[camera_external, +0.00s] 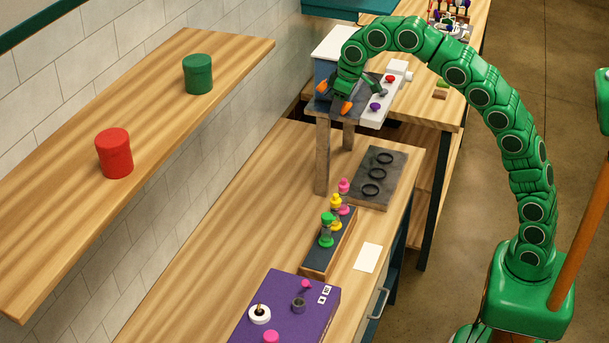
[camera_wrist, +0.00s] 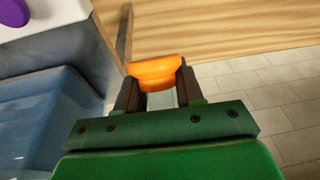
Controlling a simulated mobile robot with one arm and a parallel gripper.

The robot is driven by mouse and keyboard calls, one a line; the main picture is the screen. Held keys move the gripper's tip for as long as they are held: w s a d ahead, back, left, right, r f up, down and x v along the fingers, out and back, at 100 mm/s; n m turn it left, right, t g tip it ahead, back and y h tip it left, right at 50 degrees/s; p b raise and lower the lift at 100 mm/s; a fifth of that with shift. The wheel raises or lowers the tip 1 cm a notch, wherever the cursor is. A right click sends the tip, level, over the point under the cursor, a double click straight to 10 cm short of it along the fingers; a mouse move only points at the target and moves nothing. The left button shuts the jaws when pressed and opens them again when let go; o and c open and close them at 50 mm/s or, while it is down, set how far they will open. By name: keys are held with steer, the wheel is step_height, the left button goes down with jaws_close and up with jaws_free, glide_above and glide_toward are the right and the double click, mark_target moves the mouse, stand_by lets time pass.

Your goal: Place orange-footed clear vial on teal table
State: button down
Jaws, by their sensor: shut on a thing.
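My gripper (camera_external: 335,96) is shut on the orange-footed clear vial (camera_external: 346,107). In the wrist view, the vial's orange end (camera_wrist: 155,72) sticks out beyond the dark fingers of my gripper (camera_wrist: 158,90), and its pale clear body shows between them. In the external view, orange shows on both sides of the fingers, so the vial looks tilted or lying across them. It is over or near a dark slab on wooden posts (camera_external: 322,160); contact cannot be told. A teal surface (camera_external: 335,9), perhaps the teal table, shows at the top edge, apart from the gripper.
A white panel with red and purple knobs (camera_external: 388,98) is close beside my gripper. A rack of coloured vials (camera_external: 318,262), a dark tray with rings (camera_external: 378,178) and a purple box (camera_external: 285,315) stand nearer on the wooden bench. A shelf holds red and green canisters.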

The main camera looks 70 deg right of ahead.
steer(key=shift+w+d+r, duration=0.1)
steer(key=shift+d+r, duration=0.45)
steer(key=shift+d, duration=0.25)
steer(key=t, duration=1.1)
glide_above(311, 259)
step_height(311, 259, down, 22)
steer(key=shift+h, duration=0.4)
steer(key=shift+d, duration=0.1)
steer(key=shift+f, duration=4.8)
